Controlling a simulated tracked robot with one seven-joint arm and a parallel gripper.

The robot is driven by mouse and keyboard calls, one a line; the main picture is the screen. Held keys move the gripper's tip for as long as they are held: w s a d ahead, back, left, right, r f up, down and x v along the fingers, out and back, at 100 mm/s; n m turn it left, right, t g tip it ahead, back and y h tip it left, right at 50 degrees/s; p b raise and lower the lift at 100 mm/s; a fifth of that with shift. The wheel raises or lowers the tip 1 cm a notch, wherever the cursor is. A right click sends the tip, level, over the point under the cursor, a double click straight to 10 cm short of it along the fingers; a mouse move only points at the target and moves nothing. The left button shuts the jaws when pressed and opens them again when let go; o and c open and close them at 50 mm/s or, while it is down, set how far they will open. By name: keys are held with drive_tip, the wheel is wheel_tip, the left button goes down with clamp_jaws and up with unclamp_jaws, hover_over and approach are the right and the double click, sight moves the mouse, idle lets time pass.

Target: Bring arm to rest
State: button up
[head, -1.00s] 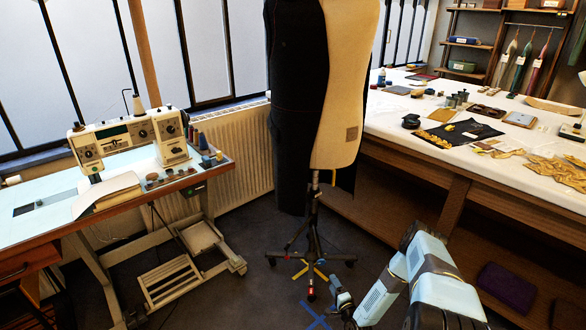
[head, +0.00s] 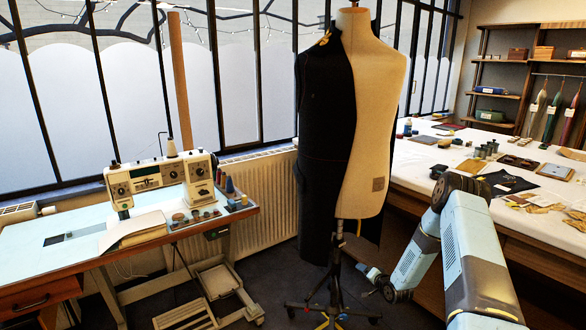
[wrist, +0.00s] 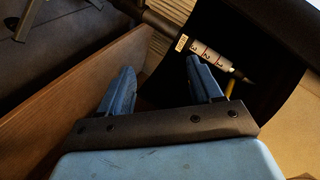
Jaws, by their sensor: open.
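My arm (head: 465,250) rises at the right of the head view and bends down at a dark elbow joint. My gripper (head: 369,274) hangs low beside the dress form's stand, small in the head view. In the wrist view, my gripper (wrist: 161,82) shows two blue fingers spread apart with nothing between them. The dress form (head: 368,120), half covered in dark cloth (head: 318,150), stands close to the left of my arm. Dark cloth and a pale marked piece (wrist: 208,55) lie beyond the fingers in the wrist view.
A long white-topped table (head: 425,165) with tools and cloth pieces runs behind my arm. A sewing machine (head: 160,180) stands on a table at left. The stand's legs (head: 335,312) spread over the floor near my gripper. A brown wooden board (wrist: 80,95) crosses the wrist view's left.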

wheel_tip(320, 180, up, 22)
drive_tip(key=n+g+h, duration=0.2)
drive_tip(key=n, duration=0.1)
drive_tip(key=s+r+n+g+h, duration=0.1)
drive_tip(key=s+r, duration=0.3)
drive_tip(key=r, duration=0.3)
drive_tip(key=s+a+r+h, duration=0.1)
drive_tip(key=s+r, duration=0.2)
drive_tip(key=r, duration=0.4)
drive_tip(key=s+r+n+g+h, duration=0.1)
drive_tip(key=s+r, duration=0.3)
drive_tip(key=r, duration=0.4)
drive_tip(key=s+a+r+g, duration=0.1)
drive_tip(key=s+r, duration=0.5)
drive_tip(key=s, duration=0.3)
drive_tip(key=s+a+r, duration=0.2)
drive_tip(key=s+r, duration=0.3)
drive_tip(key=s, duration=0.4)
drive_tip(key=s+a+r+n+g, duration=0.1)
drive_tip(key=s, duration=1)
drive_tip(key=s+a+r+n+g, duration=0.1)
drive_tip(key=s+a, duration=0.1)
drive_tip(key=s, duration=0.9)
drive_tip(key=shift+s+r+y, duration=0.2)
drive_tip(key=shift+r+y, duration=0.05)
drive_tip(key=shift+y, duration=0.05)
drive_tip(key=shift+a, duration=0.1)
drive_tip(key=shift+c, duration=0.4)
